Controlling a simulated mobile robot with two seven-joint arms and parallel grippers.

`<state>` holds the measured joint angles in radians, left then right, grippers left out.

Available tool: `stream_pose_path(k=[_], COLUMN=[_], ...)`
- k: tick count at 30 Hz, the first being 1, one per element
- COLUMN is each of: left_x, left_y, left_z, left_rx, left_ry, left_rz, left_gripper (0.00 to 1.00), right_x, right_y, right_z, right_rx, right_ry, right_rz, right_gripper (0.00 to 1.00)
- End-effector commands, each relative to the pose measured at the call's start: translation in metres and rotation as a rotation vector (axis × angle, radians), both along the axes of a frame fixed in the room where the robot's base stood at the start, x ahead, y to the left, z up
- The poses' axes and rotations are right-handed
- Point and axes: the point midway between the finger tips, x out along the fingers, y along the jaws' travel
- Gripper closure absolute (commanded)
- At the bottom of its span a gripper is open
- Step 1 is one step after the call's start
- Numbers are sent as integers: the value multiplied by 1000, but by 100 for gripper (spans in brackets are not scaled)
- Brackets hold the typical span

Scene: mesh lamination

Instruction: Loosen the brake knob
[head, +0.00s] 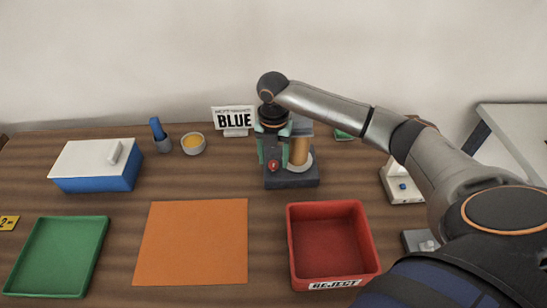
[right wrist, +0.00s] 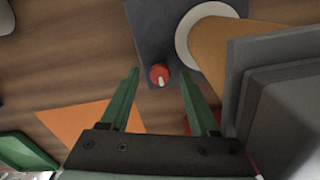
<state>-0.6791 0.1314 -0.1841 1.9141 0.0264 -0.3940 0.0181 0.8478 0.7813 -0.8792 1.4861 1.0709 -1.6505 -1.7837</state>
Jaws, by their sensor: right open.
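The brake knob (head: 273,165) is a small red knob with a white mark, at the front left of a dark grey base (head: 291,181). A tan column (head: 299,152) rises beside it from a pale ring. In the right wrist view the knob (right wrist: 159,75) appears between the two finger tips, with a gap on each side. My right gripper (head: 272,158) is open with green fingers, pointing down over the knob; nothing is held. I cannot tell how far above the knob the tips are. My left gripper is not in view.
A red REJECT bin (head: 291,243) stands in front of the base. An orange sheet (head: 195,240) and a green tray (head: 57,255) lie left.

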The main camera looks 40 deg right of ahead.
Motion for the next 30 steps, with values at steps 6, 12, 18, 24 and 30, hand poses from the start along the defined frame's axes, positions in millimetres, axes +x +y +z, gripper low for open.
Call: stream_pose_path(k=[6,12,18,24,30], left_x=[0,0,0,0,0], left_y=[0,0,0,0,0], left_z=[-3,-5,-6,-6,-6], left_rx=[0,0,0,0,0], left_ry=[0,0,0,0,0], left_rz=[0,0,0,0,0], left_gripper=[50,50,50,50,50], right_x=[1,1,1,0,0], right_y=[0,0,0,0,0], right_z=[40,83,112,120,120], right_rx=[0,1,0,0,0], right_ry=[-6,-7,-4,-1,-1], right_rz=[1,1,0,0,0], right_gripper=[37,37,37,37,37])
